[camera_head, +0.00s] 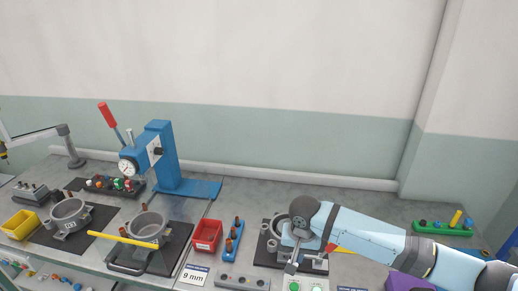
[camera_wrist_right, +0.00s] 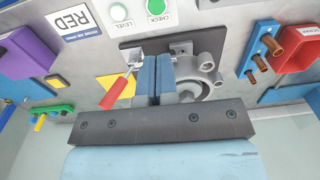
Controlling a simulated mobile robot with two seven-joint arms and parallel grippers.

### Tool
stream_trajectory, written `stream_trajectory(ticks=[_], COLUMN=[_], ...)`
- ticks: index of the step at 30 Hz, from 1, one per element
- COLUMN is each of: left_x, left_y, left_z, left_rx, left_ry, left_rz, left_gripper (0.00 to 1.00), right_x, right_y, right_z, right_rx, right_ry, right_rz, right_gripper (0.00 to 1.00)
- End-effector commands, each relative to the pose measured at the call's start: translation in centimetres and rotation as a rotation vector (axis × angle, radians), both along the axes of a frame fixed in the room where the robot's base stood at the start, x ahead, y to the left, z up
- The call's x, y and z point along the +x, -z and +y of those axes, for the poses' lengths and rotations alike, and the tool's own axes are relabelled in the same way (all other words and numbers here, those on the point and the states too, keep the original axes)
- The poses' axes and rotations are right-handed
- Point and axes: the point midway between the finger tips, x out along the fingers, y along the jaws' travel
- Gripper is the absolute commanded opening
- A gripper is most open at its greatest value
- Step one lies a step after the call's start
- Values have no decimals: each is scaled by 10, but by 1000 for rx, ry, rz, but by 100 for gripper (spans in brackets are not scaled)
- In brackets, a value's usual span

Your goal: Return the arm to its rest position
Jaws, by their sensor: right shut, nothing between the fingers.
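My right arm (camera_head: 375,240) reaches in from the right in the head view. Its gripper (camera_head: 293,262) is over a grey metal housing (camera_head: 273,246) on a black plate at the front of the bench. In the right wrist view the two blue fingers (camera_wrist_right: 158,80) are closed together and empty, in front of the round housing (camera_wrist_right: 205,78). A red-handled clamp (camera_wrist_right: 115,92) is just left of the fingers there. Whether the fingertips touch the housing or plate I cannot tell. My left gripper is not in view.
A blue press (camera_head: 170,160) with a red lever stands behind. A red bin (camera_head: 207,236) and a blue rack (camera_head: 233,240) are left of my gripper. Two more housings (camera_head: 148,230) stand further left. A green rack (camera_head: 442,228) is at right. The bench behind my arm looks clear.

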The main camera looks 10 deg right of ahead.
Motion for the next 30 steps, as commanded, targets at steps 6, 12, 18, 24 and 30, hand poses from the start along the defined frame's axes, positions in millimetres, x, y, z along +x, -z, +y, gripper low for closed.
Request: stream_trajectory(ticks=[6, 12, 18, 24, 30], left_x=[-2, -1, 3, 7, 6], left_y=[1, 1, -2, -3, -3], left_z=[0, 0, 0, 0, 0], left_rx=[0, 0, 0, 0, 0], left_ry=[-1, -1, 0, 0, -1], left_rz=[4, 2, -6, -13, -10], left_gripper=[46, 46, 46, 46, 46], right_x=[-27, -63, -96, -135, -187], right_y=[34, 68, 90, 111, 129], right_z=[39, 81, 90, 64, 12], right_rx=[154, 363, 463, 413, 226], right_ry=[-114, -245, -309, -338, -384], right_rz=[-65, -248, -482, -715, -892], right_gripper=[0, 0, 0, 0, 0])
